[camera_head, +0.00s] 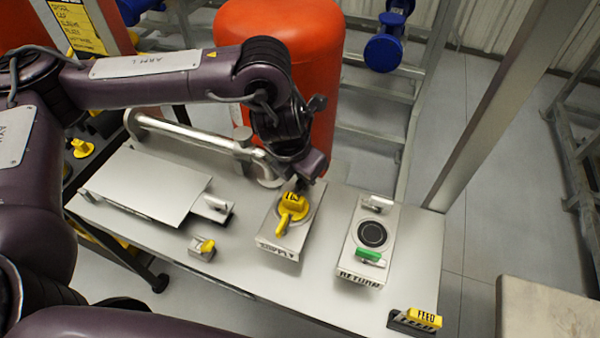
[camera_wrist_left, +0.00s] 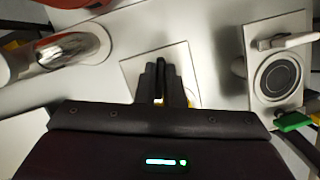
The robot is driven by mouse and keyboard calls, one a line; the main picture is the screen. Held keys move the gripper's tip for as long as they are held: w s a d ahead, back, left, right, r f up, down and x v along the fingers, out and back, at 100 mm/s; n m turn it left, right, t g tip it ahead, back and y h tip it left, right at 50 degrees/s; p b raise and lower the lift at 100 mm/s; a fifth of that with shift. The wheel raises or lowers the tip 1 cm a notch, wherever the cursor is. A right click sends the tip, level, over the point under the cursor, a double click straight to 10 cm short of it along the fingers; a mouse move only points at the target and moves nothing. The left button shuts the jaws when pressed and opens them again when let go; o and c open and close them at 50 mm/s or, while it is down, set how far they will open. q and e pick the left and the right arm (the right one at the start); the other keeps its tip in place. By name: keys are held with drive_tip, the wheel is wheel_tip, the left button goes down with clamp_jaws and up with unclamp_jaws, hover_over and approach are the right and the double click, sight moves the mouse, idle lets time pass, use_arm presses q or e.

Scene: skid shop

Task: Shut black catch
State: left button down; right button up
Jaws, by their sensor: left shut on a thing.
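The SUPPLY box (camera_head: 275,243) stands on the bench, with a yellow handle (camera_head: 291,210) on its top. My left gripper (camera_head: 303,182) is over the far end of this box. In the left wrist view my left gripper (camera_wrist_left: 162,85) is shut on a narrow black piece (camera_wrist_left: 161,72) between its grey fingers, apparently the black catch. The catch is hidden by the gripper in the head view, and its exact angle cannot be told. My right gripper is not in view.
Right of it stands the RETURN box (camera_head: 348,268) with a black disc, a pale lever and a green handle (camera_head: 370,257). A yellow FEED block (camera_head: 424,315) is at the front right. A small yellow-levered valve (camera_head: 204,246) and a metal pipe (camera_head: 185,130) are left. A red tank (camera_head: 285,50) stands behind.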

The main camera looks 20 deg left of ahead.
use_arm(q)
drive_tip(key=shift+r+n+y+p, duration=0.1)
drive_tip(key=shift+n+y+p, duration=0.2)
drive_tip(key=shift+n+p, duration=0.5)
drive_tip(key=shift+n, duration=0.9)
drive_tip(key=shift+n+y+p, duration=0.3)
drive_tip(key=shift+n+p, duration=0.1)
drive_tip(key=shift+p, duration=0.15)
drive_tip(key=c, duration=1.5)
unclamp_jaws()
drive_tip(key=shift+c, duration=0.2)
